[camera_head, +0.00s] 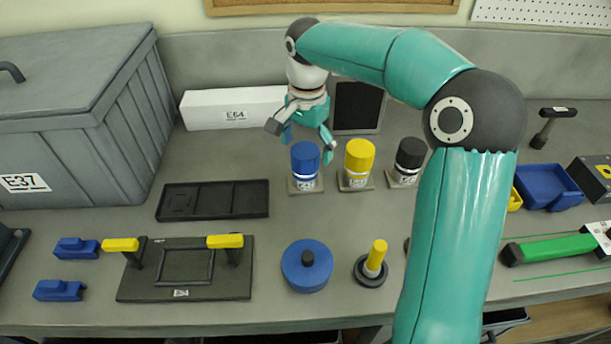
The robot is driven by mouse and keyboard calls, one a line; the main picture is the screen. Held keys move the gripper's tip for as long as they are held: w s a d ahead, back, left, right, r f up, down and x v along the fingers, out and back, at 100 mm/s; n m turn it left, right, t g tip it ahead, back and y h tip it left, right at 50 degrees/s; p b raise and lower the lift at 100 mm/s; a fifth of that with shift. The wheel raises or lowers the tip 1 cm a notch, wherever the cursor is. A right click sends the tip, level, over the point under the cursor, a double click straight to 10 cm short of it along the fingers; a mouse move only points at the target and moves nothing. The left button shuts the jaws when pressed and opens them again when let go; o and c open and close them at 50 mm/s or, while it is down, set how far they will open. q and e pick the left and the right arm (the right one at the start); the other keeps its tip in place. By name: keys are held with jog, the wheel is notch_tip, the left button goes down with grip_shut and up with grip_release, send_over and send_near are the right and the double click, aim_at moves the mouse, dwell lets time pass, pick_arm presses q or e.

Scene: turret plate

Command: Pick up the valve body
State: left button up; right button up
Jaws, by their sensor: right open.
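No part carries a readable valve body label, so I cannot tell for sure which one it is. Three capped cylinders stand upright on small square bases in the middle: a blue one (305,163), a yellow one (358,162) and a black one (409,160). A round blue part with a dark knob (307,267) sits nearer the front, beside a yellow post on a dark round base (373,266). My right gripper (301,138) is open and empty, pointing down just behind and above the blue cylinder. My left gripper is not in view.
A grey lidded bin (75,110) stands at the left, and a white box (215,112) lies at the back. A black tray (213,201) and a dark fixture with yellow handles (185,285) are left of centre. Blue bins (548,185) and a green bar (555,248) lie at right.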

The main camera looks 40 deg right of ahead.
aim_at(305, 172)
jog(key=shift+w+d+f+p, duration=0.1)
jog(key=shift+w+f+p, duration=0.15)
jog(key=shift+f, duration=1.1)
jog(key=shift+w+f+p, duration=0.15)
jog(key=shift+f+p, duration=0.05)
jog(key=shift+f, duration=1.15)
grip_shut()
